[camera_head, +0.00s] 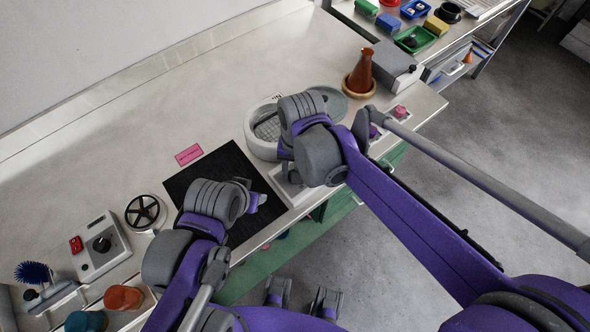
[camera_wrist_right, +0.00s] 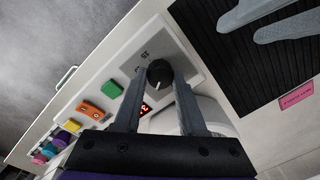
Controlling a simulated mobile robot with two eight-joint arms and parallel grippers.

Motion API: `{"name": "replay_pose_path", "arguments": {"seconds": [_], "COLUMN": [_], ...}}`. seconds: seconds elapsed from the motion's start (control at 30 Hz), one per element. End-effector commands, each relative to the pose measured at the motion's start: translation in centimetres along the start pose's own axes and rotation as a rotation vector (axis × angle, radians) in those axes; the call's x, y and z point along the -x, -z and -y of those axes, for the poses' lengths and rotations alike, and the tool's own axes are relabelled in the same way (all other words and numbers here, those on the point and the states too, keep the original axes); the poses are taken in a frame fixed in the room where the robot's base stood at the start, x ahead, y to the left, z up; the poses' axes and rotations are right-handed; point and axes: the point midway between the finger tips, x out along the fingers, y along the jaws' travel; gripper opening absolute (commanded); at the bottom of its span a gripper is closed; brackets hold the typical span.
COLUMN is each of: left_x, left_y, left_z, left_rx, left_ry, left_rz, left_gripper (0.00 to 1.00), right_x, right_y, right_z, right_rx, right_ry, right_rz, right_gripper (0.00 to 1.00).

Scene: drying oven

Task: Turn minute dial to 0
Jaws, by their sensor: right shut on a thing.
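The minute dial (camera_wrist_right: 159,73) is a black round knob with a white pointer line, on a grey panel with printed markings in the right wrist view. My right gripper (camera_wrist_right: 160,82) is shut on the dial, one finger on each side. A small red digital display (camera_wrist_right: 145,108) is partly hidden by a finger. In the head view, my right arm covers the dial and most of the panel below the round grey device (camera_head: 259,148). My left gripper (camera_head: 258,200) is over the black mat; its two grey fingers (camera_wrist_right: 270,20) show apart and empty in the wrist view.
Orange (camera_wrist_right: 90,110) and green (camera_wrist_right: 111,89) buttons sit beside the panel. The black mat (camera_head: 196,180) and a pink label (camera_head: 188,154) lie left of the device. A brown flask (camera_head: 361,72) and a grey box (camera_head: 392,65) stand behind.

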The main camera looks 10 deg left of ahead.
Motion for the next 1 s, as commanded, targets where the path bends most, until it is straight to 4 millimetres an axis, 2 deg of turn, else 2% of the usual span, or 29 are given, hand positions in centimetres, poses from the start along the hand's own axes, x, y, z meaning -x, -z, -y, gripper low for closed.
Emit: {"name": "replay_pose_path", "arguments": {"seconds": [0.7,1.0], "left_x": [-0.87,-1.09], "left_y": [-0.75,-0.93], "left_z": [0.00,0.00], "left_rx": [0.000,0.000], "left_ry": [0.000,0.000], "left_rz": [0.005,0.007], "left_gripper": [0.50,0.50], "right_x": [0.00,0.01], "right_y": [0.09,0.09], "right_z": [0.10,0.12], "right_rx": [0.674,0.903], "right_ry": [0.001,0.000], "right_rz": [0.034,0.046], "right_gripper": [0.00,0.00]}}
